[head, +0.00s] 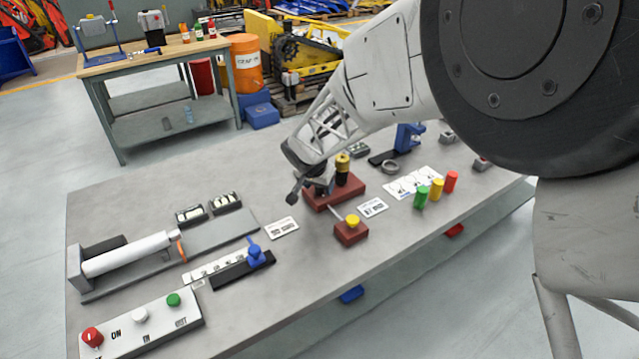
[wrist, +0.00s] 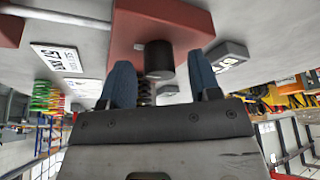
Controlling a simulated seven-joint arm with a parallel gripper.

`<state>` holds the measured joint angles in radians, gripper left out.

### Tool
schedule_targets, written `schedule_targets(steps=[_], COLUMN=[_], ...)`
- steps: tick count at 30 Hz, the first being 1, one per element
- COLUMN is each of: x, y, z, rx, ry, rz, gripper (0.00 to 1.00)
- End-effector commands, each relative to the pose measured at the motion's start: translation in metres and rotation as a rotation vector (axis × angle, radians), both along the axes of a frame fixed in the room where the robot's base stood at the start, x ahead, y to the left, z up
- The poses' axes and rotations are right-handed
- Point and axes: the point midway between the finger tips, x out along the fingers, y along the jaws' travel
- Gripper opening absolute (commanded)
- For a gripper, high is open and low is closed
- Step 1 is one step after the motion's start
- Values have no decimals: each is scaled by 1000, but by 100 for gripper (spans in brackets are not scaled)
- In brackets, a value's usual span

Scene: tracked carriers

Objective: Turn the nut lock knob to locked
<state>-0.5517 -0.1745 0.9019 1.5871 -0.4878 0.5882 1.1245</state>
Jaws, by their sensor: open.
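A dark red base (head: 335,195) stands on the grey table, with a black post topped by a yellow cap (head: 342,162). In the wrist view the red base (wrist: 130,30) carries a black cylindrical knob (wrist: 159,62) with a dark coil or thread below it. I cannot read a label that names the nut lock knob. My gripper (head: 308,188) is at the left side of this base. In the wrist view my gripper (wrist: 162,80) is open, its blue fingers on either side of the black knob, with gaps visible. Whether its fingertips reach past the knob is unclear.
A smaller red box with a yellow button (head: 352,221) sits in front. Green, yellow and red cylinders (head: 437,189) stand to the right. A blue slider (head: 256,256), a white cylinder (head: 130,255) and a button panel (head: 140,322) are on the left. White cards lie near the base.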

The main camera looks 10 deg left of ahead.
Motion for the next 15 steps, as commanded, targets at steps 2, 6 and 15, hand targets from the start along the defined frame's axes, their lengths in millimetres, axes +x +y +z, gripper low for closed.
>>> schedule_targets(steps=[2,6,15], x=[0,1,1], y=[0,0,0], z=[-1,-1,-1], rx=[0,0,0], ry=[0,0,0], rz=[0,0,0], gripper=[57,57,23])
